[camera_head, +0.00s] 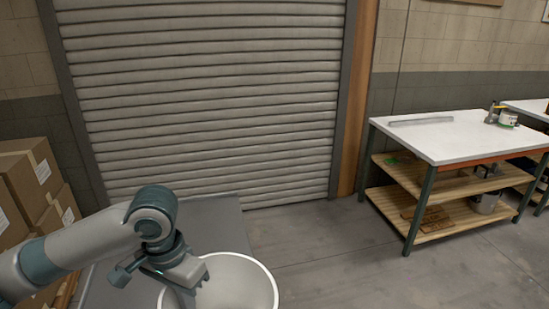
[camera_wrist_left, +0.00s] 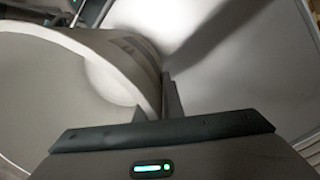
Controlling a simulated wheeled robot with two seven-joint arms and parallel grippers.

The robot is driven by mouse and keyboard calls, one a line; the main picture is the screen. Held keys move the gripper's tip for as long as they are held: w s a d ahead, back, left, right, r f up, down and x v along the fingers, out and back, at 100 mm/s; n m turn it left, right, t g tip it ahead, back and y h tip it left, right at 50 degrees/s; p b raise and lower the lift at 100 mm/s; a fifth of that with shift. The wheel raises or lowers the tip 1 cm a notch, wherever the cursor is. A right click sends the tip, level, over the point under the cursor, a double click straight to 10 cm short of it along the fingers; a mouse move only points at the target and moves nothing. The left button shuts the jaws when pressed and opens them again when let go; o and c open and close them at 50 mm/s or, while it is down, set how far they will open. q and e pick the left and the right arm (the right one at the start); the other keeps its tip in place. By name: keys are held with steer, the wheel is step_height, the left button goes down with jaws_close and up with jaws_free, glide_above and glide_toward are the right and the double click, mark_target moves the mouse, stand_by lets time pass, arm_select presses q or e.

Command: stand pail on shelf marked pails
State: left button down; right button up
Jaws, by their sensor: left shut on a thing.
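A white, round, open-topped pail (camera_head: 252,279) is at the bottom of the head view, cut off by the frame edge. Its pale wall and rim fill the left side of the left wrist view (camera_wrist_left: 60,85). My left gripper (camera_head: 190,283) is shut on the pail's rim at its left side. In the left wrist view, a finger (camera_wrist_left: 172,98) stands against the wall. The pail's base is hidden, so I cannot tell whether it rests on the surface below. My right gripper is not in view. I cannot make out any shelf marking.
A grey flat surface (camera_head: 222,226) lies under and behind the pail. Cardboard boxes (camera_head: 32,182) are stacked at left. A white-topped bench (camera_head: 455,138) with wooden lower shelves (camera_head: 440,184) stands at right; a metal pail (camera_head: 486,204) is low on it. Open floor (camera_head: 340,255) lies between.

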arm_select(q)
steer(key=a+n, duration=0.1)
steer(key=f+n, duration=0.1)
steer(key=n, duration=0.1)
steer(key=s+a+f+n, duration=0.1)
steer(key=n, duration=0.1)
steer(key=shift+a+b, duration=0.35)
steer(key=shift+b, duration=0.05)
stand_by(1.4)
steer(key=shift+s+d+f, duration=0.1)
steer(key=shift+s, duration=0.05)
stand_by(0.4)
